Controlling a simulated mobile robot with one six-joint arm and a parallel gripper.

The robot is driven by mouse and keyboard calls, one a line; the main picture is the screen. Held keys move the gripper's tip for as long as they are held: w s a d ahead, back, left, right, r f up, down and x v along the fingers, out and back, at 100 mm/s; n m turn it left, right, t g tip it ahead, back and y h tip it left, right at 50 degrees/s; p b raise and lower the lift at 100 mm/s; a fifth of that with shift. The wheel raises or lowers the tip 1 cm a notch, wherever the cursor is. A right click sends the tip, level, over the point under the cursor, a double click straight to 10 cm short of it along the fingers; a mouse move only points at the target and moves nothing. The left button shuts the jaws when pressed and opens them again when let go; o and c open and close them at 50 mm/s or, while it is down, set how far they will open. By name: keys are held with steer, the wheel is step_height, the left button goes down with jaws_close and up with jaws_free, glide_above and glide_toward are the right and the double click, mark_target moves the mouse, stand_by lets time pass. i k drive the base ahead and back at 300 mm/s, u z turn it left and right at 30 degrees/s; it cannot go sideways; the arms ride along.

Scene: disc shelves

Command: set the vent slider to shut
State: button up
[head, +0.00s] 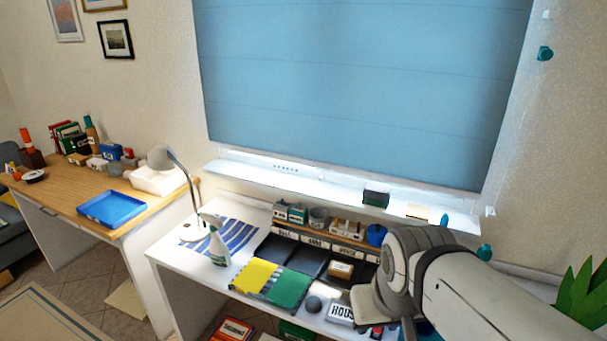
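A row of small dark slots (286,168) shows in the white window frame strip below the blue blind; it may be the vent. No slider is clear on it at this size. A teal knob (545,53) is on the wall at the upper right, and another teal piece (485,252) is lower down beside my arm; I cannot tell what they work. My arm reaches in from the lower right over the white desk's right end, well apart from the slots. My gripper (405,328) is low beside the arm's end, mostly hidden by the arm and cut by the bottom edge.
The white sill (320,190) holds a dark green box (376,198). On the white desk (185,268) stand a lamp (162,158), a spray bottle (215,245) and a rack of labelled bins (312,240). The blue blind (350,80) covers most of the window.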

mark_target(321, 177)
steer(key=z, duration=0.1)
steer(key=i, duration=0.5)
steer(key=z, duration=0.8)
steer(key=k, duration=1.2)
steer(key=u, duration=0.6)
steer(key=i, duration=1.05)
steer(key=u, duration=0.05)
